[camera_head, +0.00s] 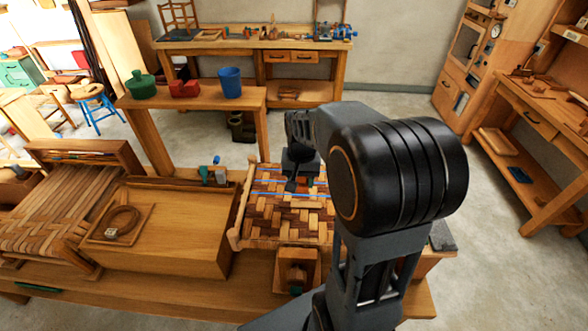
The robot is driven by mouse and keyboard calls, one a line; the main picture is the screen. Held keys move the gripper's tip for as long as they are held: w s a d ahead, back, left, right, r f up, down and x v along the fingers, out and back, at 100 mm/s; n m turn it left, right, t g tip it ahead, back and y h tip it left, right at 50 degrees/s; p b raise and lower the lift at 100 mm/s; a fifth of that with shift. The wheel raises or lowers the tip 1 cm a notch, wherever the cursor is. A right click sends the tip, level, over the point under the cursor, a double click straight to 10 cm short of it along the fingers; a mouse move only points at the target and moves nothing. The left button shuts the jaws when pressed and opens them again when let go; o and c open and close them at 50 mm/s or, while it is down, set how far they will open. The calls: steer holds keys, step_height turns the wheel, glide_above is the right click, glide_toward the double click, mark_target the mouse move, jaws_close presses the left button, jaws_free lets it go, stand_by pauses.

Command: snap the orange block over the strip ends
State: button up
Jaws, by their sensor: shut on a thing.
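A woven bark seat (268,222) in light and dark brown strips lies in a wooden frame at the middle of the bench. I cannot pick out the orange block or the strip ends; my arm covers the right side of the seat.
A small wooden holder (297,271) stands in front. Blue-handled tools (204,171) stand behind the box. A blue cup (230,82) is on the table beyond.

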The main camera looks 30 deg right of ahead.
mark_target(301, 204)
steer(key=shift+f+b, duration=3.2)
steer(key=shift+f, duration=1)
steer(key=shift+f, duration=0.25)
steer(key=o, duration=1)
steer(key=shift+s, duration=0.1)
steer(key=shift+c, duration=0.2)
steer(key=o, duration=0.4)
steer(key=shift+f, duration=0.1)
steer(key=shift+d+r, duration=0.1)
steer(key=shift+r, duration=0.35)
steer(key=shift+r+p, duration=2.65)
steer(key=shift+r, duration=0.55)
